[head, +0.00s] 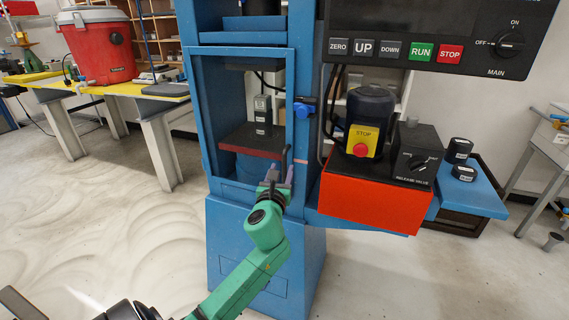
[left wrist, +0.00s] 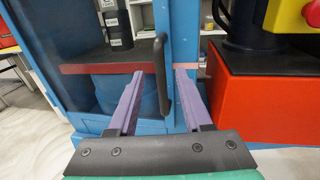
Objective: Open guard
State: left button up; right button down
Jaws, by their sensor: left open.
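The guard (head: 242,52) is a blue-framed door with a see-through pane on the front of the blue press; it looks closed. Its black upright handle (left wrist: 161,75) is on the guard's right side. My left gripper (head: 281,170) is at the lower right of the guard. I see no contact, and the exact depth between fingertips and handle is hard to tell. My right gripper is not in view.
A red box (head: 365,200) with a stop button (head: 361,150) and release valve knob (head: 416,163) juts out just right of the guard. A control panel (head: 440,40) hangs above. Open floor (head: 110,240) lies to the left, before a yellow-topped bench (head: 110,88).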

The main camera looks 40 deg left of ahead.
aim_at(284, 164)
pick_arm(q)
jog(key=x, duration=0.5)
jog(key=shift+w, duration=0.1)
grip_shut()
dwell(1.2)
